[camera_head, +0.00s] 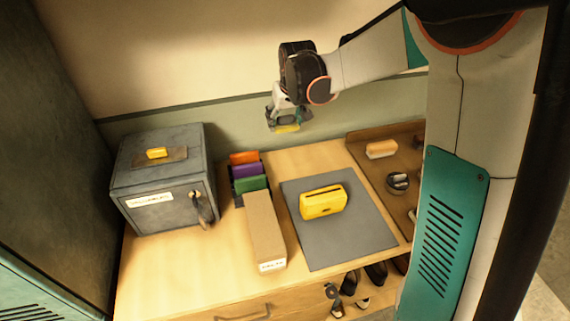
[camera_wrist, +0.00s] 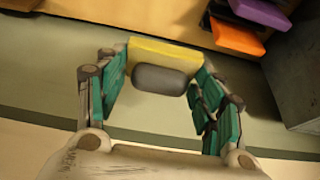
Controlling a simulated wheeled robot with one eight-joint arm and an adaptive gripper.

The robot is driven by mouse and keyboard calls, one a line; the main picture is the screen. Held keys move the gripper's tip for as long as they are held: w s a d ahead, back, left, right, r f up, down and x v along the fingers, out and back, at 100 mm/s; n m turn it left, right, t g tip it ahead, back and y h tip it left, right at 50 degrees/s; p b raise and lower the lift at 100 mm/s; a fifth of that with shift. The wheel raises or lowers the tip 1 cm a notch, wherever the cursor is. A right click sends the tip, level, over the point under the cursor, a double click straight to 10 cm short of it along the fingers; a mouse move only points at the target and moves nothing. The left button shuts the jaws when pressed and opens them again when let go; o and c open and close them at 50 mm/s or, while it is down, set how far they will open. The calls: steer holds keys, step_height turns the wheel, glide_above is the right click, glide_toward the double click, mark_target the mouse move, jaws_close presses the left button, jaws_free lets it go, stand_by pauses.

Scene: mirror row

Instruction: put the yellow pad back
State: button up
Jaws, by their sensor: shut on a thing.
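My gripper (camera_head: 289,117) is raised in front of the back wall, above the far edge of the table. It is shut on the yellow pad (camera_head: 287,129). In the wrist view, the yellow pad (camera_wrist: 160,52) with a dark grey oblong on its face sits between the teal fingers (camera_wrist: 160,82). The purple pad (camera_wrist: 262,13) and orange pad (camera_wrist: 236,36) also show in the wrist view.
A long tan box (camera_head: 265,232) with a label lies in front of the pads. A grey safe-like box (camera_head: 160,180) bears another yellow item (camera_head: 157,153). A yellow rounded block (camera_head: 324,202) rests on a grey mat (camera_head: 345,245). A brown tray (camera_head: 365,140) holds a brush (camera_head: 381,149).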

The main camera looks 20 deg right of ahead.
mark_target(285, 165)
step_height(285, 165, down, 17)
steer(key=b, duration=0.4)
steer(key=shift+f+b, duration=0.2)
steer(key=shift+b, duration=0.1)
steer(key=shift+f, duration=0.2)
steer(key=o, duration=1)
steer(key=shift+r, duration=0.1)
